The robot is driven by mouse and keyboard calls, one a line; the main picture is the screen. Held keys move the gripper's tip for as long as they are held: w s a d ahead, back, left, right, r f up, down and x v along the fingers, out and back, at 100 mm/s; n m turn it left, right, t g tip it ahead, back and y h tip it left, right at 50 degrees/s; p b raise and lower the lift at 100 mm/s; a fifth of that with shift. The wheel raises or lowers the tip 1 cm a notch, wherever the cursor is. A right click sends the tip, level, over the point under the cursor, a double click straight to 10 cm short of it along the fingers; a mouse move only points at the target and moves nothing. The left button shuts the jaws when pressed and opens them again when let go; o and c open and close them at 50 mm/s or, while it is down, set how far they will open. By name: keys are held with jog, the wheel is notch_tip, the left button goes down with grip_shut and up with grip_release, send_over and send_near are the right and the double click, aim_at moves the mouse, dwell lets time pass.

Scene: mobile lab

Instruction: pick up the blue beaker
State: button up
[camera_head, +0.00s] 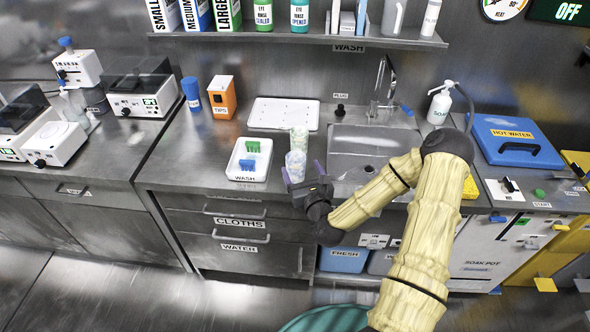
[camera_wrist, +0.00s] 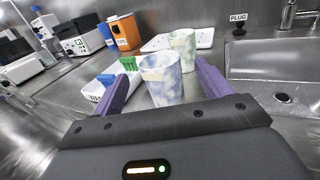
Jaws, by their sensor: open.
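The blue beaker (camera_head: 296,163) is a pale cup with blue marbling, upright on the steel counter left of the sink. In the wrist view the blue beaker (camera_wrist: 162,82) appears between my two purple fingers, with gaps on both sides. A similar green-marbled beaker (camera_head: 299,139) stands just behind it; it also shows in the wrist view (camera_wrist: 183,47). My gripper (camera_head: 304,173) is open and empty at the counter's front, close to the blue beaker; its fingers also show in the wrist view (camera_wrist: 165,63). I cannot tell how far the fingertips reach along the beaker's sides.
A white wash tray (camera_head: 236,172) with green and blue pieces lies left of the beakers. A white drain board (camera_head: 262,114) is behind, the sink (camera_head: 350,145) to the right. An orange tips box (camera_head: 222,97) and blue cup (camera_head: 190,93) stand back left.

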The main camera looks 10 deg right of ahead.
aim_at(293, 154)
jog(key=shift+w+a, duration=0.1)
jog(key=shift+w, duration=1.35)
jog(key=shift+s, duration=0.1)
jog(key=shift+w+f, duration=0.1)
jog(key=shift+w, duration=0.3)
jog(key=shift+w+a+f+p, duration=0.15)
jog(key=shift+w+f+p, duration=0.1)
jog(key=shift+w, duration=0.85)
jog(key=shift+w+a+f+p, duration=0.1)
jog(key=shift+w+p, duration=0.15)
jog(key=shift+w, duration=0.85)
jog(key=c, duration=1.1)
